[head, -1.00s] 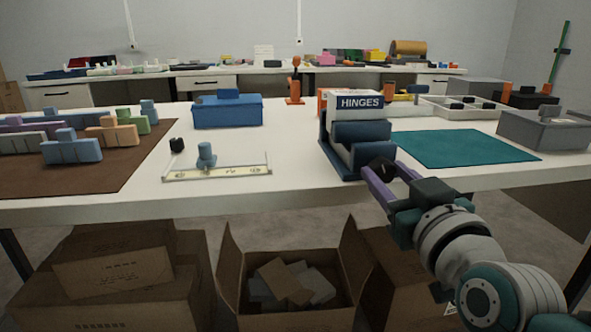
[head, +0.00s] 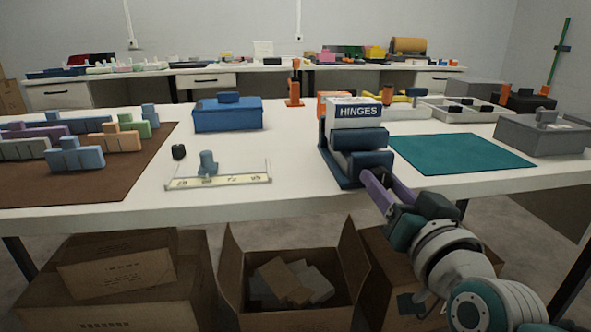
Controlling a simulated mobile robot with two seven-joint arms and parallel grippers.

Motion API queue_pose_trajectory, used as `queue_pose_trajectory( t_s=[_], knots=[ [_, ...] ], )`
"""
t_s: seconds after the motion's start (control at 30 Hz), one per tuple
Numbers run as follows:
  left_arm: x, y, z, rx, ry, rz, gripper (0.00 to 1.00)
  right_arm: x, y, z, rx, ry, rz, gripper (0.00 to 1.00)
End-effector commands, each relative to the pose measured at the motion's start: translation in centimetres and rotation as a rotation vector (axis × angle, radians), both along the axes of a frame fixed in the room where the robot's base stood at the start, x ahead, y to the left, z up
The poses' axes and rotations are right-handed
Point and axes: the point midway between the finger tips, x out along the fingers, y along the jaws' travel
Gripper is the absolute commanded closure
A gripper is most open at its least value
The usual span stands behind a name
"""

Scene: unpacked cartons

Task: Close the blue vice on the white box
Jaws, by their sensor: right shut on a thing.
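The blue vice (head: 328,160) stands on the white table right of the middle, near the front edge. The white box (head: 352,105), labelled HINGES, sits upright in it. A blue front jaw (head: 360,140) stands before the box and looks close against its face; I cannot tell whether they touch all along. My right gripper (head: 380,183), with purple fingers, reaches in from the lower right and is shut on the front of the vice. The exact part gripped is hidden by the fingers. My left gripper is out of view.
A teal mat (head: 460,154) lies bare right of the vice. A brown mat (head: 85,185) holds several coloured blocks. Grey box (head: 540,136) stands far right.

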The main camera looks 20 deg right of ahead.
Motion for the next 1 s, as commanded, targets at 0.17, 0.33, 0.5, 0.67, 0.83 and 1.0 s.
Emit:
queue_pose_trajectory(
  t_s=[0.17,0.33,0.5,0.67,0.83,1.0],
  knots=[
    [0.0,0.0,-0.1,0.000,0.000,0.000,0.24,0.0,0.0,0.0,-0.002,0.000,0.000,1.00],
    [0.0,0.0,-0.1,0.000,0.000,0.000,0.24,0.0,0.0,0.0,-0.003,0.000,0.000,0.36],
    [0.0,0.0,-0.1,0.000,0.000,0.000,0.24,0.0,0.0,0.0,-0.004,0.000,0.000,0.24],
    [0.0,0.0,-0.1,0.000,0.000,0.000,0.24,0.0,0.0,0.0,-0.004,0.000,0.000,0.24],
    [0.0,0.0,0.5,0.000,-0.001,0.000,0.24,-1.1,0.3,0.0,-0.004,0.003,0.001,0.24],
    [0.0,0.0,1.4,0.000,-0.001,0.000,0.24,-4.3,1.0,0.1,-0.004,0.004,0.000,0.24]
  ],
)
